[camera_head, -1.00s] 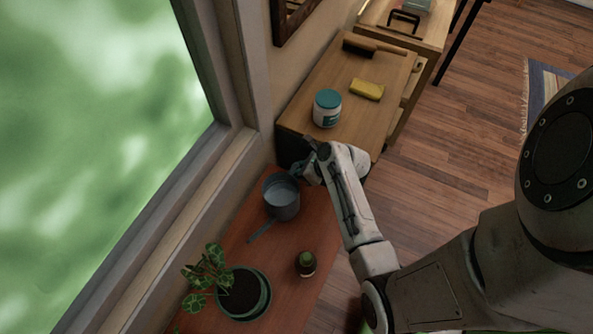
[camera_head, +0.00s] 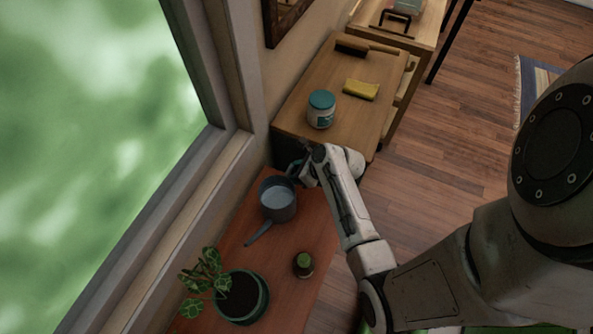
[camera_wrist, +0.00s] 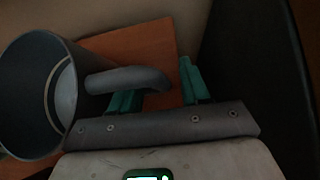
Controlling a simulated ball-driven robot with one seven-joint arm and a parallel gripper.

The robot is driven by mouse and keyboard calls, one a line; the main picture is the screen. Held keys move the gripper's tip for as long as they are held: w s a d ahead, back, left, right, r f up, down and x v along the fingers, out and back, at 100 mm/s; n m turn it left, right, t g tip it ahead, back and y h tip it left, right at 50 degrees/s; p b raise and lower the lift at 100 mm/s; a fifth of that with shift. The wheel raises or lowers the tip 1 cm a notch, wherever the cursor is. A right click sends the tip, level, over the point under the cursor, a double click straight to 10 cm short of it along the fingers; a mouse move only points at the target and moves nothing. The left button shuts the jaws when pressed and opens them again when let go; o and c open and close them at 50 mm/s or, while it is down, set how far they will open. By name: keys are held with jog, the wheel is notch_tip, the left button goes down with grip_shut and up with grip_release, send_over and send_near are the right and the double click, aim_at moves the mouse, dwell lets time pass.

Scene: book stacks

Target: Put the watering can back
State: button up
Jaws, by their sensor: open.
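The grey-blue watering can (camera_head: 277,207) stands upright on the reddish-brown bench (camera_head: 297,237) by the window. Its spout points toward the lower left and its handle side faces my gripper (camera_head: 299,171). In the wrist view the can's open body (camera_wrist: 32,95) fills the left, and its curved grey handle (camera_wrist: 128,78) reaches in front of my gripper (camera_wrist: 158,88). The teal fingers are apart. The handle overlaps the left finger and its end lies in the gap; I cannot tell whether they touch.
A potted plant (camera_head: 240,297) and a small dark pot (camera_head: 303,265) share the bench. Beyond its far end, a higher wooden cabinet (camera_head: 343,128) carries a teal-lidded jar (camera_head: 321,109), a yellow sponge (camera_head: 361,90) and a brush (camera_head: 352,47). The window wall borders the bench's left side.

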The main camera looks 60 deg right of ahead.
jog(key=a+v, duration=0.1)
jog(key=v, duration=1.1)
jog(key=s+a+r+n+g, duration=0.1)
jog(key=a+n, duration=0.3)
jog(key=n, duration=0.7)
jog(key=s+a+r+n+g, duration=0.2)
jog(key=a+n+g, duration=0.2)
jog(key=n, duration=0.8)
jog(key=s+a+r+n+g+h, duration=0.1)
jog(key=a+n, duration=0.4)
jog(key=n, duration=0.7)
jog(key=shift+s+a+r+g, duration=0.45)
jog(key=shift+r+g, duration=0.1)
jog(key=shift+g, duration=0.45)
